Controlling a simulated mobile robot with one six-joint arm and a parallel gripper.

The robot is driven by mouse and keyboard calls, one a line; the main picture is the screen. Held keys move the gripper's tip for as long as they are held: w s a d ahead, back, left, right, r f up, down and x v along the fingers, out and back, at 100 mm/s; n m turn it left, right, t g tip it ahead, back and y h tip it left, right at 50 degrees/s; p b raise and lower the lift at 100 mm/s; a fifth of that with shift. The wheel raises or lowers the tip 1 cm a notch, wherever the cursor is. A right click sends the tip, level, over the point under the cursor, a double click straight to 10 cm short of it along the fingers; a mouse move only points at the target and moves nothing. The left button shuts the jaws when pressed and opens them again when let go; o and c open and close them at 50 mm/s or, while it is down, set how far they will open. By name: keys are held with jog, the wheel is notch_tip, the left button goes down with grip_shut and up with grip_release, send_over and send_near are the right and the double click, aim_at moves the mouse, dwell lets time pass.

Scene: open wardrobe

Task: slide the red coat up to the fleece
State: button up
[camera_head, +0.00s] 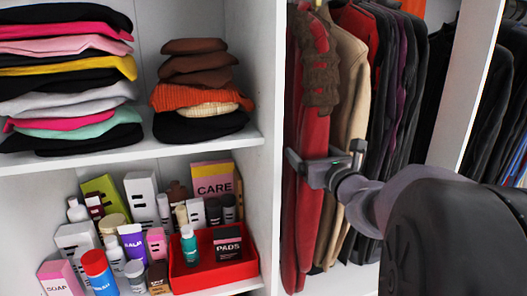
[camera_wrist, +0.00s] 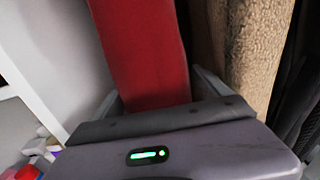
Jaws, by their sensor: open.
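The red coat (camera_head: 313,130) hangs at the left end of the wardrobe's hanging space, with a shaggy brown scarf over its upper part. The tan fleece (camera_head: 352,85) hangs just to its right. My gripper (camera_head: 325,158) is open at the red coat's mid-height. In the wrist view, the red coat (camera_wrist: 145,50) lies between the spread fingers of my gripper (camera_wrist: 158,92), with a gap at least on the left. The fleece (camera_wrist: 252,50) is outside the right finger, which is by the gap between the two garments. The finger ends are partly hidden.
A white divider (camera_head: 264,110) stands close to the left of the red coat. Dark and purple garments (camera_head: 400,80) hang closely to the right of the fleece. Shelves left of the divider hold folded clothes (camera_head: 65,75), bottles and a red tray (camera_head: 212,280).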

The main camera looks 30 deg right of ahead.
jog(key=shift+s+a+r, duration=0.1)
jog(key=shift+s+a, duration=0.1)
jog(key=shift+s, duration=0.3)
jog(key=shift+c, duration=0.9)
jog(key=c, duration=1.7)
jog(key=shift+w, duration=0.2)
jog(key=shift+a, duration=0.2)
jog(key=o, duration=2.2)
jog(key=shift+w+a, duration=0.1)
jog(key=shift+a, duration=0.1)
jog(key=shift+c, duration=0.2)
jog(key=shift+d, duration=0.1)
